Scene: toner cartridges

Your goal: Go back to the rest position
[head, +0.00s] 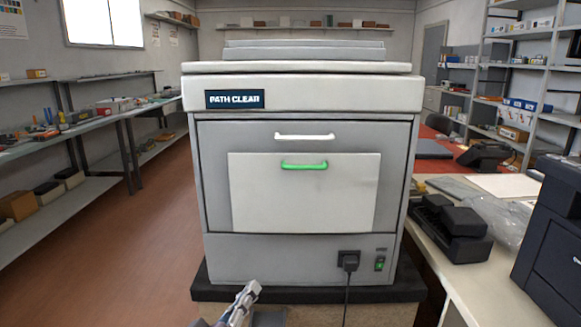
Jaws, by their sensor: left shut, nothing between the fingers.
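My left gripper (248,289) shows at the bottom of the head view, in front of the lower part of the printer. It is shut with nothing between its fingers. The large grey printer (215,250) stands straight ahead on a dark base slab. A sign on it reads "PATH CLEAR". Its front has a white handle (304,136) on the upper panel and a green handle (304,166) on a paler panel (304,205); both panels look closed. My right gripper is not in view.
A black plug (348,261) with a hanging cord sits beside a green-lit switch (380,263). A worktop (475,270) with dark devices is close on the right. Shelves (75,135) line the left wall. The reddish floor (150,235) is open at left.

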